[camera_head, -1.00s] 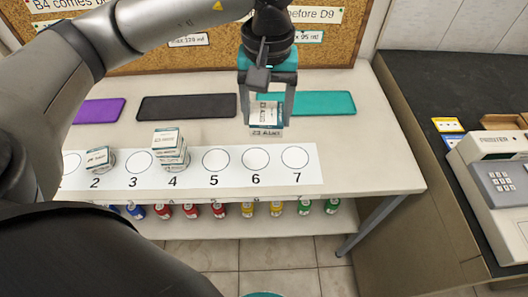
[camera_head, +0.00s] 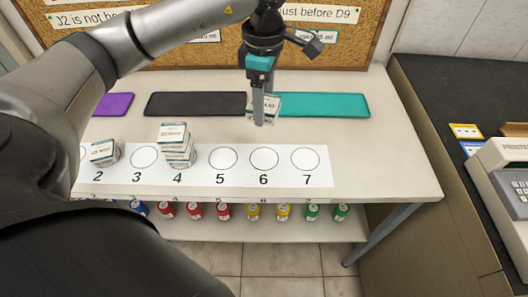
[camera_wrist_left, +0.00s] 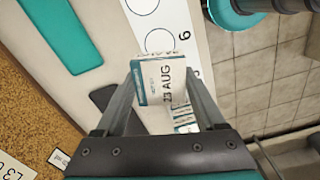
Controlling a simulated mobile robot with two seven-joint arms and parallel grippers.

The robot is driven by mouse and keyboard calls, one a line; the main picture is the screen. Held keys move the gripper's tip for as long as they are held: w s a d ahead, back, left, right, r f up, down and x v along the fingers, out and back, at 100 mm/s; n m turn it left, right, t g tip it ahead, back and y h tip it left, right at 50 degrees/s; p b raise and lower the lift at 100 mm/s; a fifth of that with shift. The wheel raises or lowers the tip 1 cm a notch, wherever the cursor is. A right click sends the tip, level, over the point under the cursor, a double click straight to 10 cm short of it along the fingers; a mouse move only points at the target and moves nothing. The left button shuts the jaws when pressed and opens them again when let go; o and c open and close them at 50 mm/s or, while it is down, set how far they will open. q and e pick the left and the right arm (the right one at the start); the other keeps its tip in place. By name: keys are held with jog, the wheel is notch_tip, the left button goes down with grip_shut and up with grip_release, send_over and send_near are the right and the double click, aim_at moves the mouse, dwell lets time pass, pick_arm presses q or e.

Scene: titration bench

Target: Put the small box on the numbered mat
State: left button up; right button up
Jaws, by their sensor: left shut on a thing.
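My left gripper (camera_head: 264,118) is shut on a small white and teal box (camera_head: 273,106) and holds it above the table, behind circle 6 of the mat. In the left wrist view the held box (camera_wrist_left: 162,85) shows the print "23 AUG" between the fingers. The white numbered mat (camera_head: 242,180) lies along the table's front, with circles 2 to 7 readable. One box (camera_head: 104,151) sits at circle 2. A stack of boxes (camera_head: 174,142) stands at circle 4. Circles 3, 5, 6 and 7 are empty. My right gripper is not in view.
Purple (camera_head: 114,103), black (camera_head: 195,105) and teal (camera_head: 335,105) trays lie along the back of the table. A shelf below holds several coloured bottles (camera_head: 253,212). A corkboard (camera_head: 350,45) is behind.

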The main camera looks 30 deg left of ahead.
pick_arm(q)
jog(key=b, duration=0.2)
send_over(264, 158)
notch_tip(264, 158, down, 10)
jog(key=shift+s+f, duration=0.1)
jog(key=shift+f, duration=0.1)
jog(key=shift+d+f, duration=0.1)
jog(key=shift+f, duration=2.4)
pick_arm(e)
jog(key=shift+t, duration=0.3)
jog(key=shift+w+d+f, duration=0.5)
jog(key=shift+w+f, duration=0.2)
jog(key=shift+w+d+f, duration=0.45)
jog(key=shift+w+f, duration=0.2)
pick_arm(q)
jog(key=shift+f+b, duration=0.15)
jog(key=shift+b, duration=0.25)
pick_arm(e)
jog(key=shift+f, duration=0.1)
pick_arm(q)
jog(key=o, duration=1.3)
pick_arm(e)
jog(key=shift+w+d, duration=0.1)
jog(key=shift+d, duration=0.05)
pick_arm(q)
jog(key=shift+o, duration=0.2)
